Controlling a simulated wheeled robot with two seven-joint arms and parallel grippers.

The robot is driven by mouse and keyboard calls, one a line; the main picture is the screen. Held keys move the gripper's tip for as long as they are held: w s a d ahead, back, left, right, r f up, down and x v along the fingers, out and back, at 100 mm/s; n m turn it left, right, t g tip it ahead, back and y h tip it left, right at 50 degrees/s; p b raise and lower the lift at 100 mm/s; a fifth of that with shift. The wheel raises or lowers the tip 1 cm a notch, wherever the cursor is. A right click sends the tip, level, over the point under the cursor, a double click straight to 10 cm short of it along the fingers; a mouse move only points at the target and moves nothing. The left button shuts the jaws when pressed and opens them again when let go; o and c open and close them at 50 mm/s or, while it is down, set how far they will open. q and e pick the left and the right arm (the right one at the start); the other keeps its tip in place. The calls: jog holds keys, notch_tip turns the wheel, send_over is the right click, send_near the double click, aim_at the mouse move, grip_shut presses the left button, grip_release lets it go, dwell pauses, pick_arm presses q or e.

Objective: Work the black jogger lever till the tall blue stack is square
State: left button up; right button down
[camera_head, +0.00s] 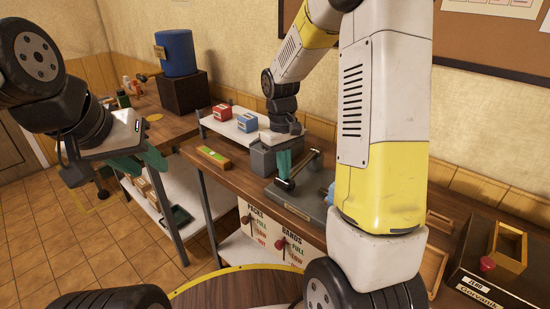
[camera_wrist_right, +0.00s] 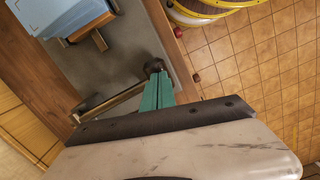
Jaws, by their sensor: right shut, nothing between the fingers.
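The jogger lever shows in the right wrist view as a metal bar (camera_wrist_right: 112,104) with a black knob (camera_wrist_right: 153,66). In the head view the knob (camera_head: 285,184) is low on the grey jogger base (camera_head: 300,204). My right gripper (camera_head: 284,170) is shut and empty, its green fingertips (camera_wrist_right: 157,84) right at the knob; I cannot tell if they touch it. The blue stack (camera_head: 331,194) is mostly hidden by my right arm in the head view. Its blue top (camera_wrist_right: 65,14) shows at the upper left in the wrist view. My left gripper (camera_head: 132,176) is open and empty, away at the left.
A white shelf (camera_head: 228,128) behind the jogger holds a red box (camera_head: 222,112) and a blue box (camera_head: 247,122). A grey bin (camera_head: 262,158) stands beside the lever. A wooden tray (camera_head: 434,262) and a machine with a red knob (camera_head: 487,264) are at the right.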

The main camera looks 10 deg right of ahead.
jog(key=shift+w+a+r, duration=0.3)
jog(key=shift+w+a, duration=0.05)
jog(key=shift+w, duration=0.35)
jog(key=shift+w+a+r, duration=0.25)
jog(key=shift+w+a, duration=0.05)
jog(key=shift+w, duration=0.35)
notch_tip(320, 180, up, 8)
jog(key=shift+w+a, duration=0.15)
jog(key=shift+w, duration=0.2)
jog(key=shift+f, duration=0.15)
